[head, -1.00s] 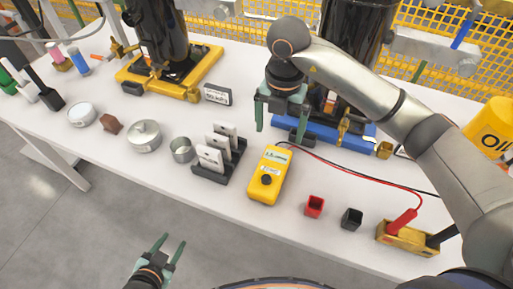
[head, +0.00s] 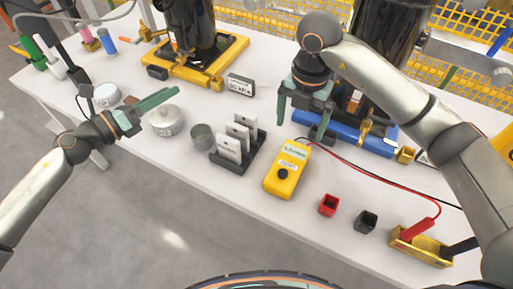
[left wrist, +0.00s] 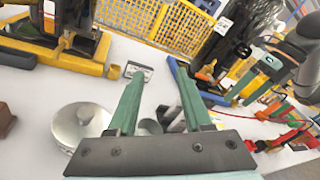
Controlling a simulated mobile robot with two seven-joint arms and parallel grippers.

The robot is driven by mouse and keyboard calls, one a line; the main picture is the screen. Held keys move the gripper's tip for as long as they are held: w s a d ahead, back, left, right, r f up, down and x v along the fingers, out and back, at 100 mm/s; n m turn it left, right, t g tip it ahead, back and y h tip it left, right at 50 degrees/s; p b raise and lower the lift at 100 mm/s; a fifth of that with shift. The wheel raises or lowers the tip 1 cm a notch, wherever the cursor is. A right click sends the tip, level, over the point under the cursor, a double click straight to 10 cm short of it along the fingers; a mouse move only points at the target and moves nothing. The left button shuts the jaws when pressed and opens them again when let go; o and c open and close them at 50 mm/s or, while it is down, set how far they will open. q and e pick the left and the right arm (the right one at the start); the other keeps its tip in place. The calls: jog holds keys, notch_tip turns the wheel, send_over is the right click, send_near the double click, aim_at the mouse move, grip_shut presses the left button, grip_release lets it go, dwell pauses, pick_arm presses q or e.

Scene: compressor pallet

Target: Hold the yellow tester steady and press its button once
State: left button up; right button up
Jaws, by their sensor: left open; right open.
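The yellow tester (head: 287,169) lies on the white table with its black round button facing up, near the front edge. Red and black leads run from its far end to the right. My right gripper (head: 304,116) is open and empty, above the table just behind the tester, in front of the blue-based compressor. My left gripper (head: 165,105) is open and empty, above the table's left part near the silver lidded pot (head: 165,121). In the left wrist view, its green fingers (left wrist: 160,95) are apart with nothing between them. The tester is not clearly seen there.
A dark rack (head: 237,160) with white cards and a grey cup (head: 201,137) stand left of the tester. A red cup (head: 328,205), a black cup (head: 365,221) and a brass-coloured tray (head: 420,249) stand to its right. Compressors stand behind.

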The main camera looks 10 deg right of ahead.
aim_at(294, 153)
pick_arm(q)
jog(key=s+d+r+m+g+h, duration=0.1)
jog(key=s+d+m+g, duration=0.25)
jog(key=d, duration=0.35)
jog(key=s+d+r+m+g+h, duration=0.1)
jog(key=s+d+m+g, duration=0.3)
jog(key=d, duration=0.4)
jog(key=s+d+f+m+g+y, duration=0.2)
jog(key=s+d+y, duration=0.4)
jog(key=s+y, duration=0.3)
jog(key=shift+d+f+m+y, duration=0.4)
jog(key=shift+f+m+y, duration=0.25)
jog(key=shift+f+y, duration=0.25)
pick_arm(e)
notch_tip(294, 153, down, 13)
jog(key=shift+r, duration=0.2)
pick_arm(q)
jog(key=shift+g, duration=0.25)
pick_arm(e)
jog(key=shift+c, duration=0.2)
jog(key=c, duration=1.4)
pick_arm(q)
grip_shut()
pick_arm(e)
jog(key=shift+r, duration=0.1)
